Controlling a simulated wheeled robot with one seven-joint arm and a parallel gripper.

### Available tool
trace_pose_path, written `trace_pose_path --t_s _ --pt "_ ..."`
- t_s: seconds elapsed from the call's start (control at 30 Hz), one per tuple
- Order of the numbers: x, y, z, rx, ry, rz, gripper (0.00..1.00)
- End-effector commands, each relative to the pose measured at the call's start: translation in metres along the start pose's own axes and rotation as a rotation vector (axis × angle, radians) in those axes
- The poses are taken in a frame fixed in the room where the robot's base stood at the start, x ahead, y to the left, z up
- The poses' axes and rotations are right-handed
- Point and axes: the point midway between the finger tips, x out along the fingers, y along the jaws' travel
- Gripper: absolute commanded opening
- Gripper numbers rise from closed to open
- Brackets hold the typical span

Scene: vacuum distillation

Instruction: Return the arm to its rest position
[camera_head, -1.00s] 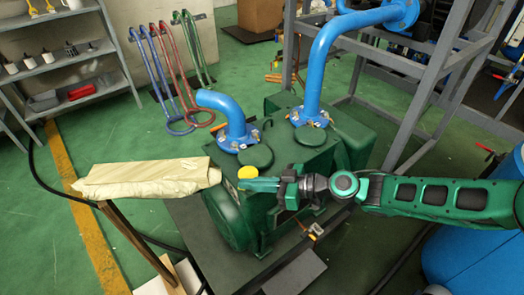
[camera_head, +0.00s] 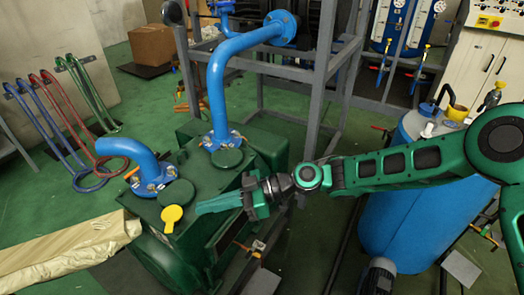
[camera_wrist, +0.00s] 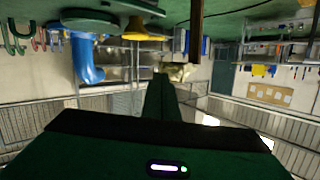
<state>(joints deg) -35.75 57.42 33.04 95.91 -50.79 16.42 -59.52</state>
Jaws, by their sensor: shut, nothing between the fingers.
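My arm (camera_head: 400,170) reaches in from the right in the head view, with several bends out of sight or overlapping. My gripper (camera_head: 203,206) is shut and empty. It is above the green pump (camera_head: 160,245), its tips just right of a yellow cap (camera_head: 172,214). I cannot tell the height between them. In the wrist view the shut fingers (camera_wrist: 160,95) point away from the camera over a tilted, upside-down room. The yellow cap (camera_wrist: 145,30) and a blue pipe (camera_wrist: 87,60) show beyond them there.
A blue elbow pipe (camera_head: 130,155) and a taller blue pipe (camera_head: 217,85) rise from the pump. A grey frame (camera_head: 345,75) stands behind. A blue barrel (camera_head: 405,230) stands below my arm at right. A cloth-covered board (camera_head: 65,250) lies at lower left.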

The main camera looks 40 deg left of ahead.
Motion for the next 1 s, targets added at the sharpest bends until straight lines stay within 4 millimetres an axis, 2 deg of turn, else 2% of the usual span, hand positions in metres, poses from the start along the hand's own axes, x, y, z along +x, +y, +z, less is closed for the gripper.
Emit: trace_pose_path --t_s 0.13,0.23,0.37,0.47,0.67,0.8,0.87,1.0 --pt "-0.001 0.000 0.000 0.000 -0.001 0.001 0.00" --pt "-0.009 0.002 0.003 0.009 -0.020 0.011 0.00" --pt "-0.045 0.007 0.017 0.056 -0.110 0.056 0.00" --pt "-0.094 0.011 0.035 0.127 -0.220 0.121 0.00" --pt "-0.213 0.003 0.073 0.325 -0.435 0.298 0.00" --pt "-0.300 -0.018 0.094 0.486 -0.555 0.445 0.00" --pt "-0.336 -0.031 0.100 0.559 -0.597 0.512 0.00" --pt "-0.418 -0.072 0.112 0.739 -0.672 0.674 0.00"
